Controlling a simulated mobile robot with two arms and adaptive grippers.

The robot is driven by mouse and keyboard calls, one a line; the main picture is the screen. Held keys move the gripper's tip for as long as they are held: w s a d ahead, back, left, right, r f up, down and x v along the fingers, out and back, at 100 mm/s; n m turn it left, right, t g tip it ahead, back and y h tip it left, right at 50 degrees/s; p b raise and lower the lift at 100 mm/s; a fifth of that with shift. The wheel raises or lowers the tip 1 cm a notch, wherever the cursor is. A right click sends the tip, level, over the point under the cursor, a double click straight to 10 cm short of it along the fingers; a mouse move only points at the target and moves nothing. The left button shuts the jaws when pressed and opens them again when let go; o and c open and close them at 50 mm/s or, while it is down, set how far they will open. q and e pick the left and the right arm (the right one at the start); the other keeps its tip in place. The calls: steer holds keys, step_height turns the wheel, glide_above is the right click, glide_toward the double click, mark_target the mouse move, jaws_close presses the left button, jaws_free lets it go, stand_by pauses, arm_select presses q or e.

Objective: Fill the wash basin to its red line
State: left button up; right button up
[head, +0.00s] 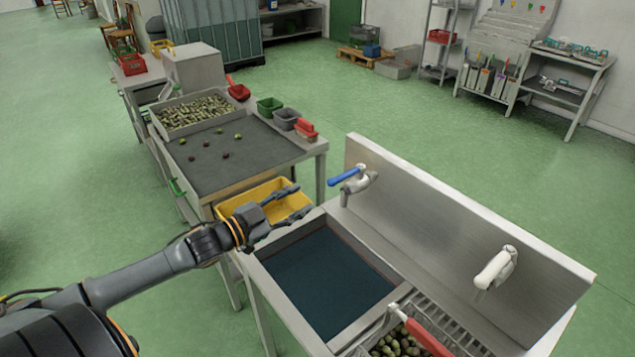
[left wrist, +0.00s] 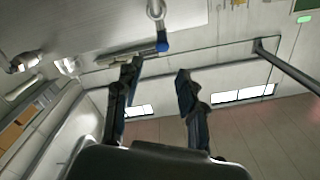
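The wash basin (head: 388,297) is a steel sink holding dark blue water. A thin reddish line shows faintly along its inner wall, just above the water; I cannot tell the exact gap. A tap (head: 360,185) with a blue lever (head: 345,177) stands on the back ledge. I cannot make out a stream from its spout. My left gripper (head: 303,200) is open and empty, left of the blue lever and apart from it. In the left wrist view, the fingers (left wrist: 157,78) are spread, with the blue lever (left wrist: 162,42) beyond them. My right gripper is not in view.
A second tap with a white lever (head: 495,268) stands to the right. A red-handled basket of olives (head: 400,344) sits beside the basin. A yellow bin (head: 240,200) lies below my left gripper, by the sorting table (head: 215,160). Open green floor lies behind the sink.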

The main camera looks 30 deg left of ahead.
mark_target(333, 182)
arm_select(q)
steer(key=p+x, duration=0.1)
steer(key=x, duration=0.5)
steer(key=p+x, duration=0.1)
steer(key=x, duration=0.5)
steer(key=shift+w+a, duration=0.15)
steer(key=shift+a, duration=0.05)
steer(key=shift+w+d+p, duration=0.3)
steer(key=shift+w+p, duration=0.05)
steer(key=shift+w, duration=0.3)
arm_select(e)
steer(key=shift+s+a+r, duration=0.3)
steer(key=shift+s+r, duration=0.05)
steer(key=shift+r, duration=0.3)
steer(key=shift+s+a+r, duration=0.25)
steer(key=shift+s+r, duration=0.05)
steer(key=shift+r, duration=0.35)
arm_select(q)
jaws_close()
